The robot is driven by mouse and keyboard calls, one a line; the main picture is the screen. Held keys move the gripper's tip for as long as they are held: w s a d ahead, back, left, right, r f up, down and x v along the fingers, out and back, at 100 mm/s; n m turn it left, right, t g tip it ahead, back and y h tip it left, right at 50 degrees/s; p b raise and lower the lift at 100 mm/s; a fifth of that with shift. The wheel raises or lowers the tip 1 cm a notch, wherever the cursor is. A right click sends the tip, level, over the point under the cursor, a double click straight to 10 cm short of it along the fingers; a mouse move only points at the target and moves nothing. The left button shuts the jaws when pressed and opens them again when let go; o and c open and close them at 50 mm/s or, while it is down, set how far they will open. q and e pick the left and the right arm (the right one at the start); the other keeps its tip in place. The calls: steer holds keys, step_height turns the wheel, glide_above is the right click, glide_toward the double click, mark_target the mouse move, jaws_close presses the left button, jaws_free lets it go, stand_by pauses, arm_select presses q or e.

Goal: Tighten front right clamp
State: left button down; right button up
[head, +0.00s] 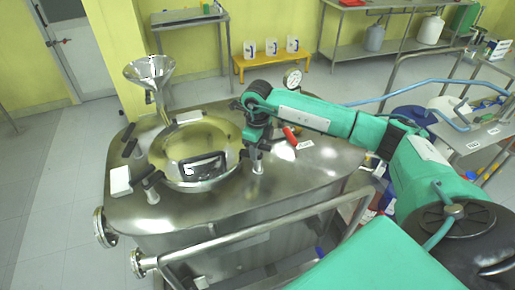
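The steel reactor (215,225) stands in the middle of the head view, with a round glass-topped lid (195,152) on it. The front right clamp (258,165) shows as a short metal post beside the lid's right side; its upper part is mostly hidden by my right gripper. My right gripper (256,142) points down over this clamp, with its arm reaching in from the right. I cannot tell whether its fingers touch or grip the handle. The front left clamp (152,184) has a black handle. More black clamp handles (129,147) sit at the lid's left. My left gripper is out of view.
A metal funnel (150,72) rises behind the lid. A pressure gauge (292,78) and a red handle (290,138) are close to my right arm. A steel rail (250,232) runs along the reactor's front. A white block (120,181) lies at the left edge.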

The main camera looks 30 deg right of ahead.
steer(key=shift+r, duration=0.1)
step_height(320, 180, up, 7)
steer(key=shift+r+b, duration=0.2)
steer(key=shift+b, duration=0.75)
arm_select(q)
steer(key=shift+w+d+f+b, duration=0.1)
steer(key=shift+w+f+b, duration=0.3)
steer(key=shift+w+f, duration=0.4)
arm_select(e)
step_height(320, 180, up, 6)
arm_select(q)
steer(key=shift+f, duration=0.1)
arm_select(e)
steer(key=shift+r, duration=0.1)
